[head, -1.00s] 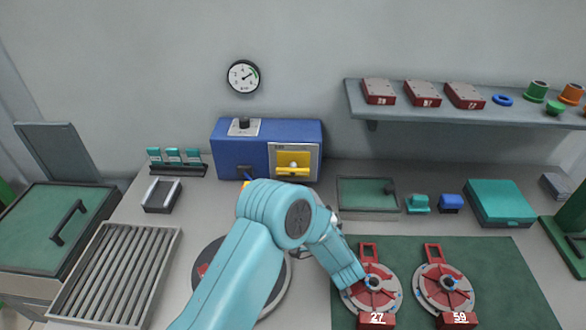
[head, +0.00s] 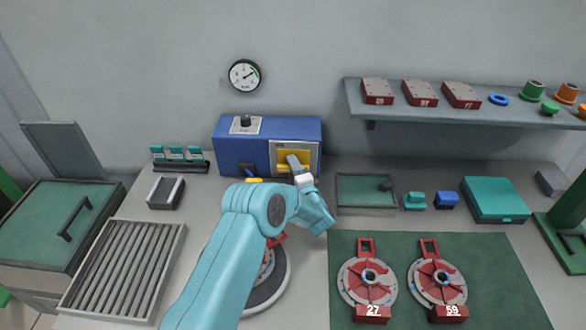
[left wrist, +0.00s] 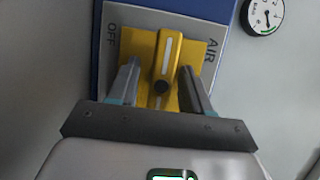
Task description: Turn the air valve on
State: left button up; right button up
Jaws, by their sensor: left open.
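The air valve is a yellow lever on a yellow square plate (head: 312,158), set in a pale panel on the front of a blue box (head: 230,150). In the left wrist view the lever (left wrist: 167,60) stands along the picture's vertical, with OFF printed left of the plate and AIR right of it. My left gripper (head: 295,162) is at the valve and covers part of it in the head view. In the left wrist view its open fingers (left wrist: 160,72) lie on either side of the lever, with gaps showing. My right gripper is not seen.
A round gauge (head: 244,75) hangs on the wall above the box. A black knob (head: 245,121) sits on the box top. A glass-topped tray (head: 365,208) stands right of my gripper. Red discs (head: 367,280) lie on the green mat (head: 500,300). A shelf (head: 450,112) is at upper right.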

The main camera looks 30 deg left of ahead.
pick_arm(q)
grip_shut()
jog(key=shift+n, duration=0.3)
jog(key=n+h+b, duration=0.1)
jog(key=n+b, duration=0.1)
jog(key=n, duration=0.1)
jog(key=shift+g+h, duration=0.3)
jog(key=shift+g, duration=0.1)
jog(key=n+h+b, duration=0.2)
jog(key=n, duration=0.3)
jog(key=shift+h, duration=0.4)
jog(key=shift+f+n+t+h+b, duration=0.15)
jog(key=shift+n+t+h+b, duration=0.35)
jog(key=shift+n+h+b, duration=0.5)
jog(key=shift+n+t+h+b, duration=0.3)
jog(key=shift+n+h+b, duration=0.3)
jog(key=shift+n+b, duration=1)
